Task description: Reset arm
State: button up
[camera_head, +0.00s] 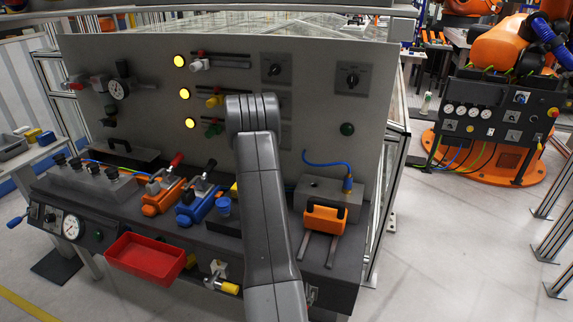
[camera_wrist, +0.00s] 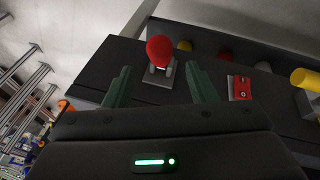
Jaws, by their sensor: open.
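My arm rises through the middle of the head view, and its grey links cover part of the panel and bench. My gripper is hidden in that view. In the wrist view, my gripper (camera_wrist: 160,82) shows two dark green fingers spread wide apart with nothing held. A red round knob (camera_wrist: 159,50) on a small grey bracket shows beyond and between the fingertips. I cannot tell how far it is from them, but no contact shows.
The upright grey panel (camera_head: 330,130) carries lit yellow lamps, levers and dials. The bench holds a red tray (camera_head: 146,262), a blue-based clamp (camera_head: 198,208) and an orange-handled block (camera_head: 326,219). An orange robot (camera_head: 500,48) stands at right. Open floor (camera_head: 440,250) lies right of the bench.

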jog(key=b+x, duration=0.2)
jog(key=x, duration=0.5)
jog(key=shift+f, duration=0.15)
